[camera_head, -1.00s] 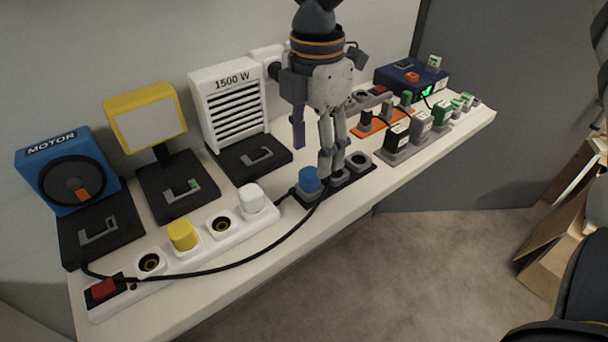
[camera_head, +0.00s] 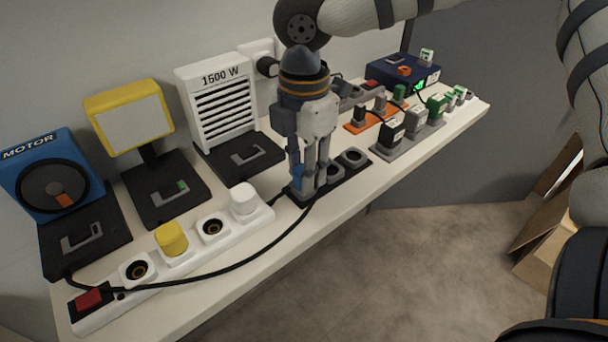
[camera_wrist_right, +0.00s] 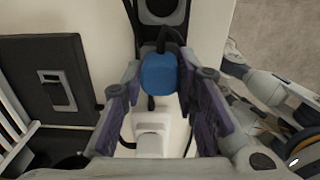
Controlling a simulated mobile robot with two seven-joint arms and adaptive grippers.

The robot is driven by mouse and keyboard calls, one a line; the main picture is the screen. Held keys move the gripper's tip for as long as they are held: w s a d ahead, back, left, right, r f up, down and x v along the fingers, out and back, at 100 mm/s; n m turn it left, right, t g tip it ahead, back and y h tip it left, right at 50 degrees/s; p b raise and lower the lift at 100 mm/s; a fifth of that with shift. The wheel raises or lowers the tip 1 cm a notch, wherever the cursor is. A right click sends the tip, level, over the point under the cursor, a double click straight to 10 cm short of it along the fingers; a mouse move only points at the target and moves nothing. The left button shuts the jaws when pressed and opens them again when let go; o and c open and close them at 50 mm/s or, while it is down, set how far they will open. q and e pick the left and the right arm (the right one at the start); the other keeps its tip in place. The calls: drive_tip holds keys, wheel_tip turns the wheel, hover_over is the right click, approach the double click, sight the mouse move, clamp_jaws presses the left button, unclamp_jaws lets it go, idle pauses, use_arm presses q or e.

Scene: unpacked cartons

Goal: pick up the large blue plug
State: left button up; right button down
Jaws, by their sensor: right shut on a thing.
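The large blue plug (camera_wrist_right: 158,82) is between the fingers of my right gripper (camera_wrist_right: 165,88), with a black cable at its far end. In the head view the right gripper (camera_head: 307,180) comes down from above onto the near end of the black socket strip (camera_head: 372,163). It is shut on the plug, and its fingers hide most of the plug there; only a little blue (camera_head: 298,172) shows. I cannot tell whether the plug is still seated in its socket.
A white power strip (camera_head: 190,262) with yellow (camera_head: 171,238) and white (camera_head: 244,198) plugs lies left of the gripper. Motor (camera_head: 52,185), lamp (camera_head: 130,118) and heater (camera_head: 215,105) units stand behind. Adapters and a dark blue box (camera_head: 402,72) stand on the right.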

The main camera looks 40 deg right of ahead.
drive_tip(key=r, duration=0.3)
drive_tip(key=r+p, duration=0.1)
drive_tip(key=shift+s+d+r, duration=0.1)
drive_tip(key=shift+s+r, duration=0.25)
drive_tip(key=shift+r, duration=0.05)
use_arm(q)
drive_tip(key=w+r+t+p, duration=0.2)
drive_tip(key=w+r+p, duration=0.1)
drive_tip(key=w+r, duration=0.2)
use_arm(e)
drive_tip(key=s+d+r, duration=0.3)
drive_tip(key=s+r, duration=0.5)
drive_tip(key=s, duration=0.5)
use_arm(q)
drive_tip(key=shift+w, duration=0.1)
use_arm(e)
drive_tip(key=shift+d, duration=0.1)
drive_tip(key=shift+w, duration=0.1)
